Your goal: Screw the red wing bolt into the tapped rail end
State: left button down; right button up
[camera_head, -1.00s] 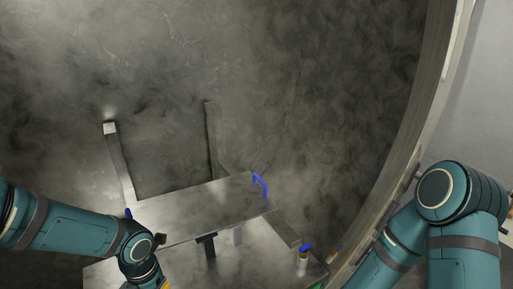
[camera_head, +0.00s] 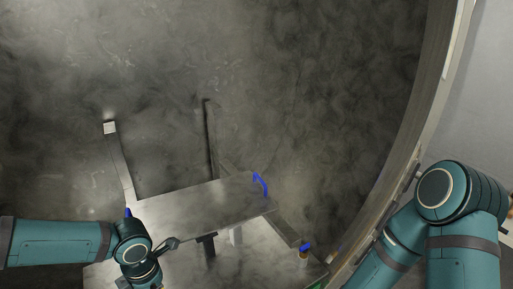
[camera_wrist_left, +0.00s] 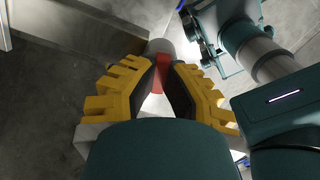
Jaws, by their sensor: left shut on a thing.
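My left gripper (camera_wrist_left: 161,85) has yellow, dark-padded fingers, closed in on a red piece (camera_wrist_left: 161,68), which looks like the wing bolt; only part of it shows between the fingertips. A grey rounded part (camera_wrist_left: 159,47) lies just beyond the red piece; I cannot tell whether they touch. In the head view my left wrist is at the lower left, and its fingers are largely hidden below it. A long rail (camera_head: 118,165) with a pale square end (camera_head: 110,128) stands out at the far left; I cannot tell which end is tapped. My right gripper is out of view.
A metal plate (camera_head: 195,208) lies in the middle with a blue handle (camera_head: 260,185) at its right end. A second rail (camera_head: 211,140) stands behind it. A blue-topped item (camera_head: 304,249) is at the lower right. The curved chamber rim (camera_head: 405,130) bounds the right.

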pick_arm(q)
jog(key=c, duration=1)
grip_release()
jog(key=shift+c, duration=1.2)
jog(key=shift+r, duration=2.5)
